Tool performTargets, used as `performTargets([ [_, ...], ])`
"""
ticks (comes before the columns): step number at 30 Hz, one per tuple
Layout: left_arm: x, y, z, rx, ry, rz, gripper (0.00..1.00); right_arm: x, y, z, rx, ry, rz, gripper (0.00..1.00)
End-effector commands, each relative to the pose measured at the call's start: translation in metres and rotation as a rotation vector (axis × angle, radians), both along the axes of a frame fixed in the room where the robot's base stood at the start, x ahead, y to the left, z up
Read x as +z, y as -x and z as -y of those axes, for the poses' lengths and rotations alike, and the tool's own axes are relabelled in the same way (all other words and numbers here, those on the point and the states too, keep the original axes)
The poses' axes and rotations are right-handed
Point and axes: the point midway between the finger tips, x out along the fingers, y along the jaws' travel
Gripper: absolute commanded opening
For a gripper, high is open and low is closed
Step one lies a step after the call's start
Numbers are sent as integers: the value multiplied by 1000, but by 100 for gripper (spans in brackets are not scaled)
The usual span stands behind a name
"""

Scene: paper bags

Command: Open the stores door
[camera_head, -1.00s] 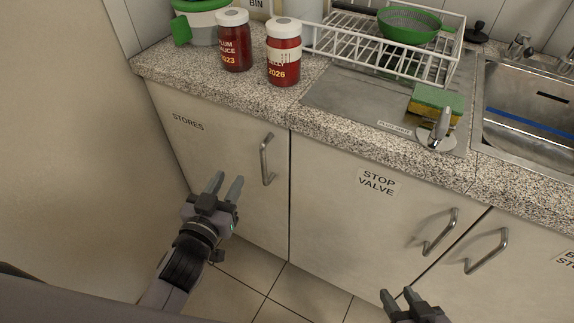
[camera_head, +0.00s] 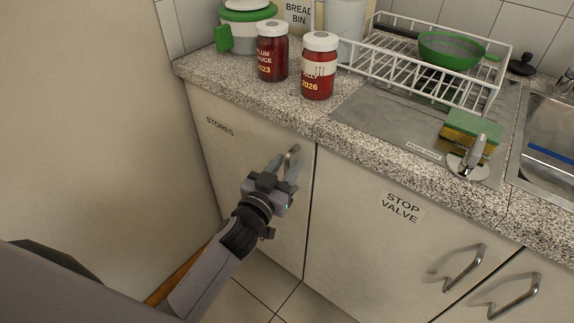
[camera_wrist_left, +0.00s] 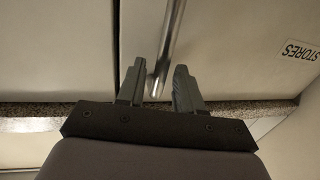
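The stores door (camera_head: 233,162) is the leftmost cupboard door under the counter, labelled STORES, and looks shut. Its metal bar handle (camera_head: 293,152) is upright near the door's right edge; its lower part is hidden behind my gripper. My left gripper (camera_head: 283,170) is at the handle with its fingers apart. In the left wrist view the handle (camera_wrist_left: 171,45) comes down between the two open fingertips of my left gripper (camera_wrist_left: 160,80), with a gap visible on at least one side. The STORES label (camera_wrist_left: 299,51) shows at the right there. My right gripper is out of view.
The STOP VALVE door (camera_head: 375,245) with its handle (camera_head: 459,268) is to the right. On the granite counter (camera_head: 345,140) stand two red jars (camera_head: 272,52), (camera_head: 319,68), a white dish rack (camera_head: 440,85) and a sponge (camera_head: 470,135). A wall (camera_head: 90,120) is close on the left.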

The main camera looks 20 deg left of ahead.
Motion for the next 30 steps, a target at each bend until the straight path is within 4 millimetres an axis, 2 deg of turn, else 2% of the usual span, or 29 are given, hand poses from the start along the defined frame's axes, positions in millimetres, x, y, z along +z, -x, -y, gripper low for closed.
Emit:
performTargets([
  [4,0,-8,1,0,1,0,35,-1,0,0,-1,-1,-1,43],
  [12,0,-9,2,0,1,-1,35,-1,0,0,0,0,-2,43],
  [13,0,-9,2,0,1,0,32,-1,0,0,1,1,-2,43],
  [16,0,-9,2,0,1,0,0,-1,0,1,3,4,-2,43],
  [24,1,-7,1,-6,-1,-1,0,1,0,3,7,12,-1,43],
  [30,3,5,-5,-52,-4,-1,0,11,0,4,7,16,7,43],
])
